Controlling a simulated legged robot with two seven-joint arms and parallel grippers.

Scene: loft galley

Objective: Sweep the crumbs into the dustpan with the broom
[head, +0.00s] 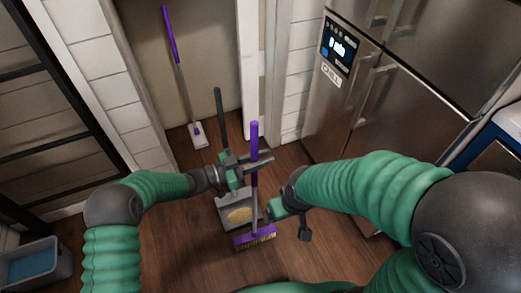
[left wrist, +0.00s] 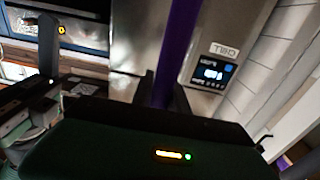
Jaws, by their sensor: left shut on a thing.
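The broom has a purple handle (head: 254,140) and a purple head with yellow bristles (head: 256,240) low over the floor. My left gripper (head: 257,164) is shut on the handle; the purple handle (left wrist: 178,50) also stands between its fingers in the left wrist view. The grey dustpan (head: 225,212) lies just behind the broom head. Yellowish crumbs (head: 240,216) show in a patch within its outline. A dark upright handle (head: 219,108) rises behind it, its lower end hidden by my left gripper. My right gripper (head: 287,217) is right of the broom; its jaw gap is unclear.
A purple-handled mop (head: 179,75) leans in the alcove at the back. A steel fridge (head: 360,100) stands on the right. A grey bin (head: 38,262) with blue inside is at the lower left. Wooden floor (head: 175,240) is clear left of the dustpan.

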